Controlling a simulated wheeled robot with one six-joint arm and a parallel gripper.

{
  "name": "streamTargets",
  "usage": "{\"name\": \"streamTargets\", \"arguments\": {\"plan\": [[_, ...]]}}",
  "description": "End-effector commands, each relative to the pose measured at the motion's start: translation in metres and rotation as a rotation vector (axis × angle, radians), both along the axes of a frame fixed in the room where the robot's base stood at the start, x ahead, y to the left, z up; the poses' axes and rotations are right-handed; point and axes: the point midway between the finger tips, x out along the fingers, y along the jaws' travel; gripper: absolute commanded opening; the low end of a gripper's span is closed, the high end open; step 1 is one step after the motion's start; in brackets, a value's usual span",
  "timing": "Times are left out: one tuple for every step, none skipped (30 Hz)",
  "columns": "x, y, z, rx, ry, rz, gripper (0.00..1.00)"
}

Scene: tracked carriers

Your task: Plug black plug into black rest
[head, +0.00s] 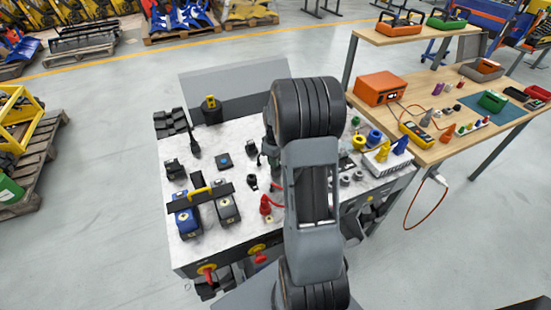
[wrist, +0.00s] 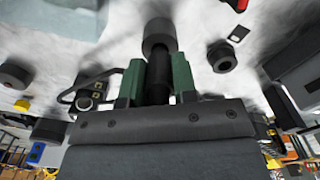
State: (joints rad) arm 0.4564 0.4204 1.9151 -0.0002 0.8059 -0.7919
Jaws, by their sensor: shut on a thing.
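My gripper (wrist: 158,82) is in the wrist view, its green fingers closed on a black plug (wrist: 158,60). The plug's wider, dark grey round end (wrist: 158,34) points away from my gripper, over the pale bench top. Whether this end touches anything is unclear. In the head view my arm hides the plug and most of my gripper. Which thing is the black rest I cannot tell. Small dark fittings stand on the bench, one at the left (head: 174,169) and one near the middle (head: 252,182). In the wrist view a dark round fitting (wrist: 222,57) lies to the right.
The marbled bench (head: 215,145) also bears a blue and grey pair of units with a yellow handle (head: 198,191), a red plug (head: 265,206), and a white strip with yellow and blue plugs (head: 385,165). A wooden table (head: 440,75) with tools stands at the right.

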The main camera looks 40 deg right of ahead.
Motion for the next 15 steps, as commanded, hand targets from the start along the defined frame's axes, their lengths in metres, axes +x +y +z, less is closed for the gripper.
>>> {"name": "streamTargets", "arguments": {"plan": [[0.0,0.0,-0.002,0.0,0.0,0.0,0.04],[0.0,0.0,-0.003,0.0,0.0,0.0,0.04],[0.0,0.0,-0.004,0.0,0.0,0.0,0.04],[0.0,0.0,-0.005,0.0,0.0,0.0,0.04],[0.0,0.0,-0.006,0.0,0.0,0.0,0.04],[0.0,0.0,-0.007,0.0,0.0,0.0,0.04],[0.0,0.0,-0.007,0.0,0.0,0.0,0.04],[0.0,0.0,-0.008,0.0,0.0,0.0,0.04],[0.0,0.0,-0.009,0.0,0.0,0.0,0.04],[0.0,0.0,-0.01,0.0,0.0,0.0,0.04],[0.0,0.0,-0.011,0.0,0.0,0.0,0.04],[0.0,0.0,-0.012,0.0,0.0,0.0,0.04],[0.0,0.0,-0.013,0.0,0.0,0.0,0.04],[0.0,0.0,-0.013,0.0,0.0,0.0,0.04],[0.0,0.0,-0.014,0.0,0.0,0.0,0.04]]}}
